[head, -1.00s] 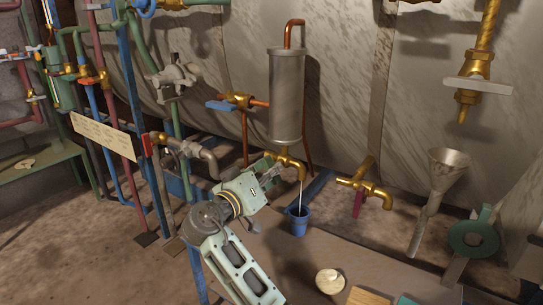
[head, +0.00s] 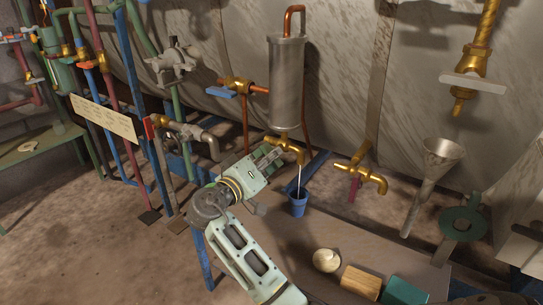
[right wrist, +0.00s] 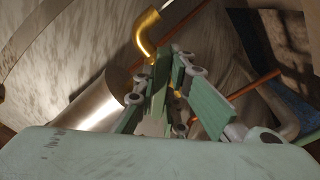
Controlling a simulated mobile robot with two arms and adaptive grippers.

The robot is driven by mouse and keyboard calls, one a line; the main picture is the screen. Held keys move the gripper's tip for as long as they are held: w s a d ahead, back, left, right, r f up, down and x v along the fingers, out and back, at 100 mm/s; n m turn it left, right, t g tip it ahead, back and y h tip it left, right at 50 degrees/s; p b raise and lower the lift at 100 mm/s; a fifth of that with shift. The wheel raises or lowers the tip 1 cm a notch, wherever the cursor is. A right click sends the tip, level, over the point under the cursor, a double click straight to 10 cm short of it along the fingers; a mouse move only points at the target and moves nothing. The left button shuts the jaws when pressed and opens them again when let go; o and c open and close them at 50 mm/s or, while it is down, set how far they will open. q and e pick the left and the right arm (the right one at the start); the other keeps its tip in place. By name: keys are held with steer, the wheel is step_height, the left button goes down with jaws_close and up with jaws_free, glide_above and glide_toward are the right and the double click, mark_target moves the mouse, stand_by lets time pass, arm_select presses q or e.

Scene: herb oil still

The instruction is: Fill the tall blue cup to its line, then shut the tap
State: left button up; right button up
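The blue cup (head: 298,206) stands upright on the bench under a brass tap spout (head: 298,154). A thin pale stream runs from the spout into the cup. The inside of the cup looks dark; I cannot make out its line or the liquid level. My right gripper (head: 274,156) is at the tap, just left of the spout, and hides the tap's handle. In the right wrist view its green fingers (right wrist: 172,65) are near the brass spout (right wrist: 147,32). Whether they are closed on the handle is unclear. My left gripper is not in view.
A grey cylinder (head: 287,85) hangs above the tap. Another brass tap (head: 362,178) and a funnel (head: 441,156) are to the right. A round pale object (head: 326,261), a wooden block (head: 361,282) and a teal block (head: 405,291) lie on the bench (head: 285,240) nearer me.

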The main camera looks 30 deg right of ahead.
steer(key=o, duration=0.4)
steer(key=shift+a, duration=0.1)
steer(key=v, duration=0.7)
steer(key=shift+a, duration=0.2)
steer(key=shift+f, duration=0.1)
stand_by(2.3)
